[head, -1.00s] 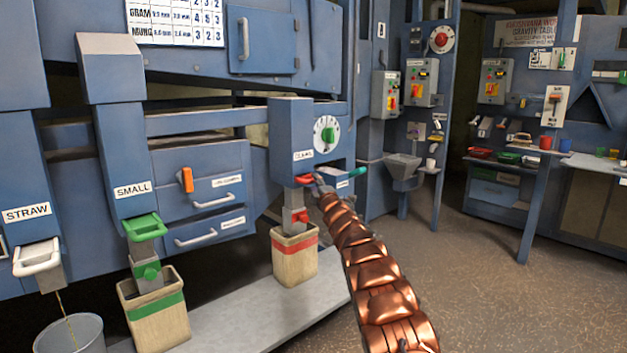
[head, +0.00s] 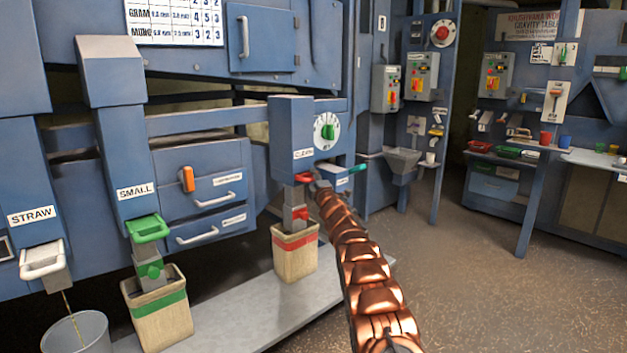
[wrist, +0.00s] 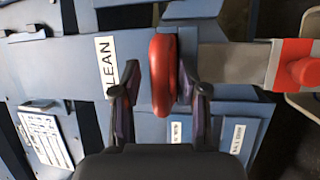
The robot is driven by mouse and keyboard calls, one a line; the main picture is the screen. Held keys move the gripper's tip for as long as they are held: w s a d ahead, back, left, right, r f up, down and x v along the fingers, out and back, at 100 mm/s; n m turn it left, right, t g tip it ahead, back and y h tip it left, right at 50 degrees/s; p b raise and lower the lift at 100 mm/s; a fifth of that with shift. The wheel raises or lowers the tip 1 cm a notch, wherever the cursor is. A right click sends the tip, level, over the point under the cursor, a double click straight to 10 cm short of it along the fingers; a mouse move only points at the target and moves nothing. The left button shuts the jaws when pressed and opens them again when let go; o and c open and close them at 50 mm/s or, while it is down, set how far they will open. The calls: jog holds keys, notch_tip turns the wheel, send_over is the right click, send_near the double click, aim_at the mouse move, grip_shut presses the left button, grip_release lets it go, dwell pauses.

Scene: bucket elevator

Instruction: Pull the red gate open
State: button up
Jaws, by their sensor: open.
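The red gate handle (head: 303,177) sticks out at the bottom of the blue chute labelled CLEAN (head: 291,135). In the wrist view the red handle (wrist: 163,76) stands between the two fingers of my gripper (wrist: 160,95). The fingers are open, one on each side of it; the right finger is very near the handle, and I cannot tell whether it touches. In the head view my gripper (head: 316,186) is small and partly hidden by my arm, just right of the handle. The grey spout below the gate carries a red clamp (head: 300,212).
A sack with a red band (head: 295,255) hangs under the spout. A small labelled blue drawer (head: 343,183) and a teal handle (head: 358,169) are close to the right of my gripper. A green gate (head: 147,228) is further left. The floor at right is clear.

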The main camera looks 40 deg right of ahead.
grip_shut()
dwell(0.6)
jog(key=shift+s+f+b, duration=0.3)
jog(key=shift+s+b, duration=0.05)
jog(key=shift+b, duration=0.35)
jog(key=shift+s+r+b, duration=0.15)
jog(key=shift+s+b, duration=2.7)
jog(key=shift+s, duration=0.05)
jog(key=shift+d, duration=0.1)
jog(key=shift+c, duration=0.9)
grip_release()
jog(key=shift+s, duration=0.1)
jog(key=shift+o, duration=0.9)
jog(key=shift+r, duration=0.1)
